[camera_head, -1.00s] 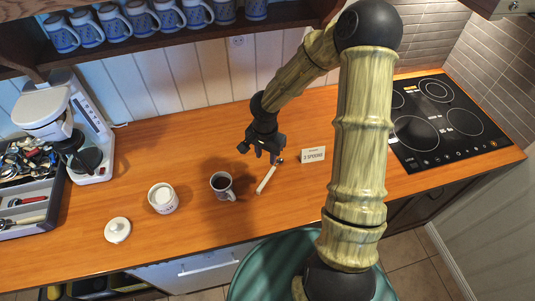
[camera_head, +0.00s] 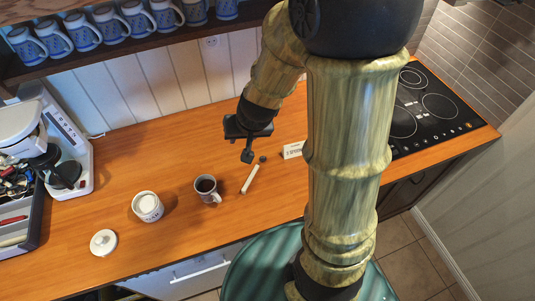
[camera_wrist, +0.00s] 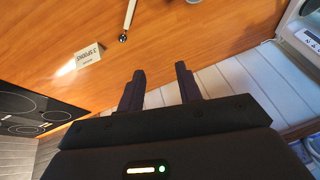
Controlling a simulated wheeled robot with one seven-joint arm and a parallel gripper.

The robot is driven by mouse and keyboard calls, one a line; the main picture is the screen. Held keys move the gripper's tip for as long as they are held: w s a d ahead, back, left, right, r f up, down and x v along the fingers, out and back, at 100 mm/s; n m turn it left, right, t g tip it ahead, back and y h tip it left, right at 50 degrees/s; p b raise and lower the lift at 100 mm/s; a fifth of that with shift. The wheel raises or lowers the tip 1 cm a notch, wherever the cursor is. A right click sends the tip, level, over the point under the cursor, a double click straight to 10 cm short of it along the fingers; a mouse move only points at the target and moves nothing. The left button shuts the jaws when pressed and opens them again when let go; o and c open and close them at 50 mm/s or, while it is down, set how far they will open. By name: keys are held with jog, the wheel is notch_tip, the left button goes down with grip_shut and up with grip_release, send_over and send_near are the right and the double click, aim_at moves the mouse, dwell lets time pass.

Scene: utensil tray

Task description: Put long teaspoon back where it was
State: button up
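A long teaspoon (camera_head: 250,179) with a pale handle lies on the wooden counter, right of a dark-filled mug. Its dark bowl end points to the back, toward a small card (camera_head: 293,149). In the wrist view the teaspoon (camera_wrist: 130,14) is at the top edge, with part of its handle cut off. My gripper (camera_head: 247,156) is above the counter behind the teaspoon, apart from it. In the wrist view its two fingers (camera_wrist: 161,78) stand apart with nothing between them. The grey utensil tray (camera_head: 35,228) is at the far left, partly cut off.
The mug (camera_head: 207,189), a white jar (camera_head: 147,206) and its round lid (camera_head: 103,242) stand left of the teaspoon. A coffee maker (camera_head: 72,140) stands by the tray. A black cooktop (camera_head: 425,105) is at right. A shelf of mugs hangs above.

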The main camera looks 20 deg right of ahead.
jog(key=s+d+r+n+g+h, duration=0.1)
jog(key=s+d+r+g, duration=0.1)
jog(key=s, duration=0.7)
jog(key=shift+s+d+n, duration=0.2)
jog(key=shift+d+n, duration=0.2)
jog(key=shift+d, duration=0.3)
notch_tip(320, 180, down, 4)
jog(key=b, duration=0.4)
jog(key=shift+f, duration=0.2)
jog(key=shift+o, duration=0.6)
jog(key=shift+d, duration=0.15)
